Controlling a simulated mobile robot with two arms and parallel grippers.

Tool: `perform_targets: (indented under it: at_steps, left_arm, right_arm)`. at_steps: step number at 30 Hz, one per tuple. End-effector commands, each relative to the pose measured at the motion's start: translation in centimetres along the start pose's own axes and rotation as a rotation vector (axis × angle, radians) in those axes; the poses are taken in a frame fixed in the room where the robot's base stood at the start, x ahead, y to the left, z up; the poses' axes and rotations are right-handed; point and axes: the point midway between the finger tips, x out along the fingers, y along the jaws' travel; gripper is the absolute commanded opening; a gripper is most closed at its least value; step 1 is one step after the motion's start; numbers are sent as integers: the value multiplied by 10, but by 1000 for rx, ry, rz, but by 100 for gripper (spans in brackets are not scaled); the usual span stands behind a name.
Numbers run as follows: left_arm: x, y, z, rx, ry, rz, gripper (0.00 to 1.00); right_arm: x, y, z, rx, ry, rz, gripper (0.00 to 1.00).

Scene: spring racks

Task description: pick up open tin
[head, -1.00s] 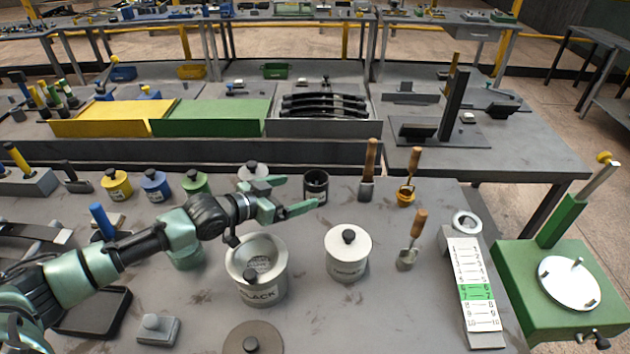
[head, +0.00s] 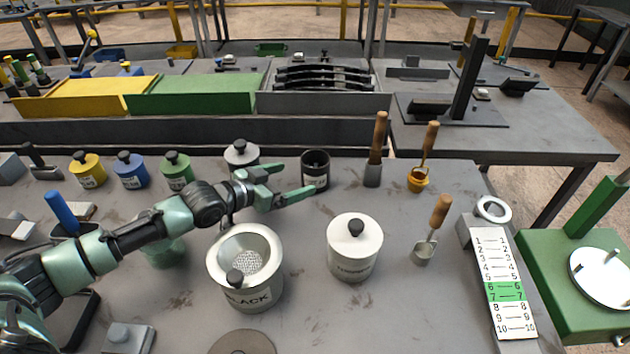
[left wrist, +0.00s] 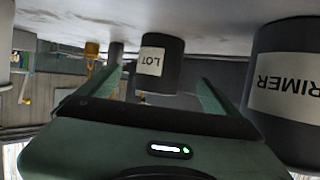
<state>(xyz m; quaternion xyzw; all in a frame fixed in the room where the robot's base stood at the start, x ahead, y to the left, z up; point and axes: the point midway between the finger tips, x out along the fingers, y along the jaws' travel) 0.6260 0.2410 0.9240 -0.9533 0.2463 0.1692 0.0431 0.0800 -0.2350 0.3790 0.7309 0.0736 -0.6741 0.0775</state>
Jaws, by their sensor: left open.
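The open tin (head: 316,179) is a small black, lidless can with a pale label. It stands upright on the bench, right of my left gripper in the head view. In the left wrist view, which is upside down, the open tin (left wrist: 158,70) shows its label "LOT" and appears between the two fingers, beyond them. My left gripper (head: 297,178) is open and empty, its fingers pointing at the tin. I cannot tell whether a finger touches it. My right gripper is not in view.
A grey lidded tin (head: 241,154) stands close beside the gripper; a "PRIMER" tin (left wrist: 285,85) is near in the wrist view. A large open BLACK pot (head: 270,293) and a white lidded tin (head: 354,262) stand in front. A wooden-handled brush (head: 374,172) stands right of the tin.

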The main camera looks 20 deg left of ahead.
Motion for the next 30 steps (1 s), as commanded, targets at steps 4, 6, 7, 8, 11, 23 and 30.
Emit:
perform_targets:
  at_steps: [4,6,7,8,11,23,30]
  left_arm:
    - [8,0,4,-2,1,0,93]
    - [16,0,2,-3,3,0,93]
    - [20,0,2,-2,2,-1,93]
    - [23,0,2,-2,2,0,93]
    - [33,0,3,-2,1,0,93]
    - [79,0,6,1,1,0,93]
    - [79,0,7,1,0,0,88]
  right_arm:
    - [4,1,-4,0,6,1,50]
    - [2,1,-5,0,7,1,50]
    - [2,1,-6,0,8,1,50]
    - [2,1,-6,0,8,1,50]
    - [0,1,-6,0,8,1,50]
    - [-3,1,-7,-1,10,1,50]
    - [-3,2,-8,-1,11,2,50]
